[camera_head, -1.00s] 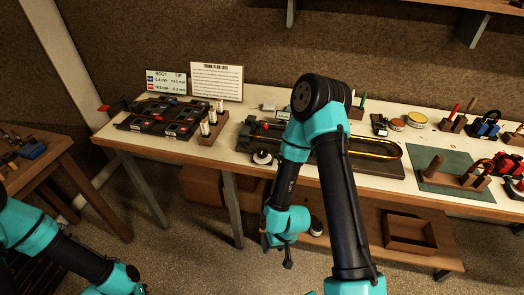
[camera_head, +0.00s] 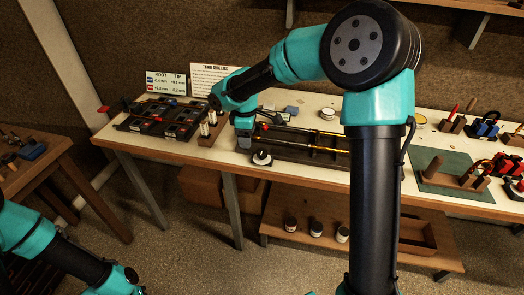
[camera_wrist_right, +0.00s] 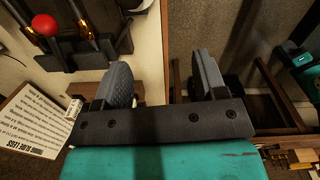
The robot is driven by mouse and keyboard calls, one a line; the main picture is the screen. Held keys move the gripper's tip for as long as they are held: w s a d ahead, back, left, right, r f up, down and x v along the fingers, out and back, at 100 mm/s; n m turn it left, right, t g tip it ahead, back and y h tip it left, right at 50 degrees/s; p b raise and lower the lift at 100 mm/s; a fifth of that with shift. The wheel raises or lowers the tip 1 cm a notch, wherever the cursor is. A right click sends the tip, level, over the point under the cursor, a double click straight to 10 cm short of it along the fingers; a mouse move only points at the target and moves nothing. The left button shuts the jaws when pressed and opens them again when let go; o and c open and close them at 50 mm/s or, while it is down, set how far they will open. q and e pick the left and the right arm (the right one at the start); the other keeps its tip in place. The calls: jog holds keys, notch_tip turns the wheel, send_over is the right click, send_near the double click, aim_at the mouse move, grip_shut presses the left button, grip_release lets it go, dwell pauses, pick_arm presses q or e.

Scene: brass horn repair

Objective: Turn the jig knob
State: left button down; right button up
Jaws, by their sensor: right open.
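The jig (camera_head: 310,148) is a long dark fixture with brass tubes, lying along the middle of the bench. A small round knob (camera_head: 262,158), dark with a pale top, sits at its left front corner. My right gripper (camera_head: 243,143) points down just left of the knob, apart from it as far as I can tell. In the right wrist view its two grey fingers (camera_wrist_right: 163,82) are spread with nothing between them. The jig's red ball (camera_wrist_right: 45,24) and brass tubes show there at upper left; I cannot clearly pick out the knob. My left gripper is out of frame.
A dark tray (camera_head: 160,122) and a wooden block with small bottles (camera_head: 212,130) stand left of my right gripper. A printed sign (camera_head: 205,77) stands behind. A green mat (camera_head: 450,180) with tools lies right. Several jars (camera_head: 316,228) sit on the lower shelf.

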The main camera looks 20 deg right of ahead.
notch_tip(320, 180, up, 8)
send_over(262, 151)
jog(key=shift+n, duration=0.4)
jog(key=shift+f, duration=0.1)
notch_tip(262, 151, down, 17)
jog(key=shift+a+f, duration=0.1)
jog(key=shift+f, duration=0.05)
jog(key=shift+c, duration=0.3)
jog(key=c, duration=0.9)
jog(key=shift+o, duration=0.2)
